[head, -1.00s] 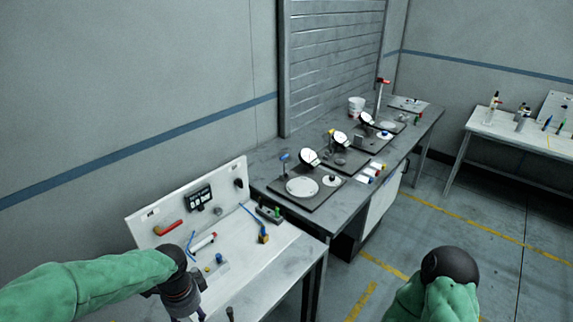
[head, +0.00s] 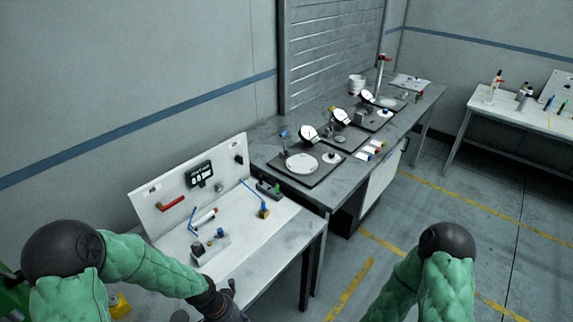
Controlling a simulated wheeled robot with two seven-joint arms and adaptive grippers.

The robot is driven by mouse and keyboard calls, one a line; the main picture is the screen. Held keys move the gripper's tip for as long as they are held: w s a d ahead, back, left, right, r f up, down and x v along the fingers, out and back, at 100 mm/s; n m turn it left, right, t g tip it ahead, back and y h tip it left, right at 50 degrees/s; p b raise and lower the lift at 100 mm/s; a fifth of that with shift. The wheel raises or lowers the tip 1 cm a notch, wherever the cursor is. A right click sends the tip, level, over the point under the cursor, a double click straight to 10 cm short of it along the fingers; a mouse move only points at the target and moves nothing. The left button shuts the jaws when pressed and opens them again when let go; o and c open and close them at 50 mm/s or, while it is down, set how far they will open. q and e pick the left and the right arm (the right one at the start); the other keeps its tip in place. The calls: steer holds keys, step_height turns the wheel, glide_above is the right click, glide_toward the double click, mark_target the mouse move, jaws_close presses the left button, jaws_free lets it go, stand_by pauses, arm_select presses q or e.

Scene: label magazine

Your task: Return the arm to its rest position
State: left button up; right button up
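My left arm in its green sleeve (head: 150,265) comes in from the left, with its dark round joint (head: 62,250) at the left edge. Its wrist and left gripper (head: 232,293) are low in the head view, over the front part of the white workbench (head: 275,245). Only part of this gripper shows, and its fingers are too unclear to tell open or shut. I see nothing clearly held. My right arm (head: 447,270) shows at the bottom right, above the floor. Its gripper is out of view.
A white back panel (head: 225,160) carries a dark display (head: 199,173) and a red handle (head: 171,203). A white tube (head: 205,217) and small fittings lie on the bench. A grey table (head: 335,193) with dial gauges stands beyond. Open floor (head: 400,230) lies on the right.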

arm_select(q)
steer(key=s+d+f+n+b, duration=0.2)
steer(key=s+f+n, duration=0.2)
steer(key=f, duration=0.4)
steer(key=s+d+f+n+b, duration=0.2)
steer(key=s+f+n+b, duration=0.1)
steer(key=f, duration=0.6)
steer(key=shift+s+d+n+h, duration=0.3)
steer(key=shift+s+n, duration=0.5)
steer(key=shift+n, duration=0.3)
arm_select(e)
step_height(320, 180, down, 6)
steer(key=shift+r, duration=0.25)
arm_select(q)
steer(key=shift+a, duration=0.1)
arm_select(e)
steer(key=shift+o, duration=0.4)
